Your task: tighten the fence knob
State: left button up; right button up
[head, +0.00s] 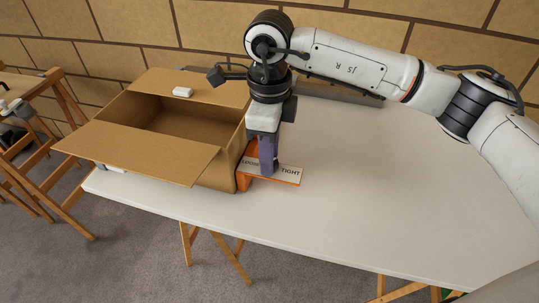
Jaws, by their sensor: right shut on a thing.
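My right gripper (268,162) points straight down at the table, with its fingers shut over the orange fence (243,181) beside the cardboard box. The fence carries a pale label (289,172) with LOOSE at its left and TIGHT at its right. My fingers stand between the two words and partly cover the label. The fence knob is hidden by the fingers, which are shut on it as far as the place shows. Its turn angle cannot be seen. My left gripper is not in view.
An open cardboard box (225,168) stands left of the fence, flaps spread. A small white object (183,92) lies on its back flap. A grey metal rail (345,94) lies behind my gripper. The white table (400,190) is clear to the right. Wooden trestles (60,190) stand left.

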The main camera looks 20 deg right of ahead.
jog(key=shift+r+m, duration=0.1)
jog(key=shift+m, duration=0.3)
jog(key=o, duration=1)
jog(key=shift+o, duration=0.2)
notch_tip(320, 180, up, 10)
jog(key=shift+r, duration=0.15)
